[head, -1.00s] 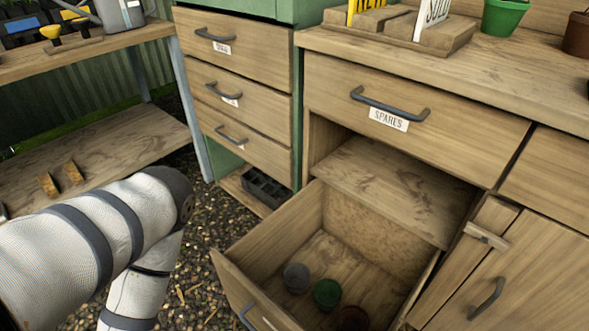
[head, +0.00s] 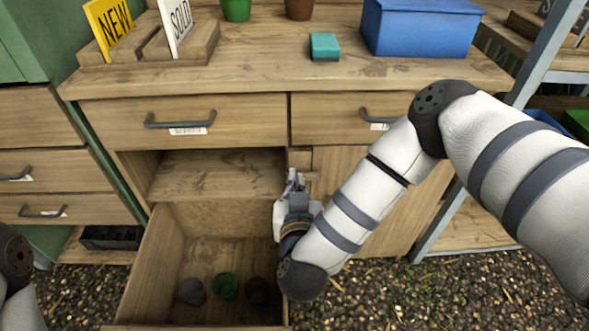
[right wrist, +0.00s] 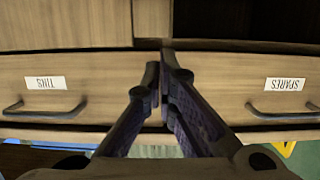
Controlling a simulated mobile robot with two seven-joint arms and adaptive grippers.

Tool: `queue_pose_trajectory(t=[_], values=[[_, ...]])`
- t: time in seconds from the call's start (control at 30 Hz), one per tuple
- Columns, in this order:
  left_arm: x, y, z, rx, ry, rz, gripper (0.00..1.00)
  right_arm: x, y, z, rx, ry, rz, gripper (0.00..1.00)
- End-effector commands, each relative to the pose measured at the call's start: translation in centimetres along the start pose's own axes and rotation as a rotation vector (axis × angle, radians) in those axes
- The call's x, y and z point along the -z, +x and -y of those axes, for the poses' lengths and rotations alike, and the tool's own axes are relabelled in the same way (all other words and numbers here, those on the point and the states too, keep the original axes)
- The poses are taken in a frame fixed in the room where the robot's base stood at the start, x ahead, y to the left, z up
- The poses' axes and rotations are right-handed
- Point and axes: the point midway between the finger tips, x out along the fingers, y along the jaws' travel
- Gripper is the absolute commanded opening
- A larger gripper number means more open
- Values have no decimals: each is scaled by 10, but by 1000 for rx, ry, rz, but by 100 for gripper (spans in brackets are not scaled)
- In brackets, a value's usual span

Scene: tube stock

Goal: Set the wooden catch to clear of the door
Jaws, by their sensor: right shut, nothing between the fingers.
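The wooden catch (head: 312,175) is a small pale block on the post (head: 299,160) beside the cabinet door (head: 400,215). In the head view my right gripper (head: 293,179) is at the catch and partly hides it, so its exact angle is unclear. In the right wrist view, which is upside down, the closed fingertips (right wrist: 163,68) are close to the catch (right wrist: 148,43); I cannot tell if they touch it. The right gripper is shut and empty. The door looks closed, its handle hidden behind my right arm. My left gripper is out of view.
A lower drawer (head: 150,262) stands pulled out left of the door, with several round pots inside. Above are the closed spares drawer (head: 230,108) and tins drawer (head: 335,117). The worktop holds signs, a sponge (head: 324,46) and a blue box (head: 420,28).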

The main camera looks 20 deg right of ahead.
Motion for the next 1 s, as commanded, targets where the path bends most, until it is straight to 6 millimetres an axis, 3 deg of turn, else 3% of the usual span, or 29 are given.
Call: queue_pose_trajectory(t=[0.3,0.77,1.0], values=[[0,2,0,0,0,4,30,-3,6,0,0,0,3,0],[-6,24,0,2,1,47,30,-7,100,-1,-1,-1,6,0],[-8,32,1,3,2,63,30,-38,108,0,3,-2,8,0]])
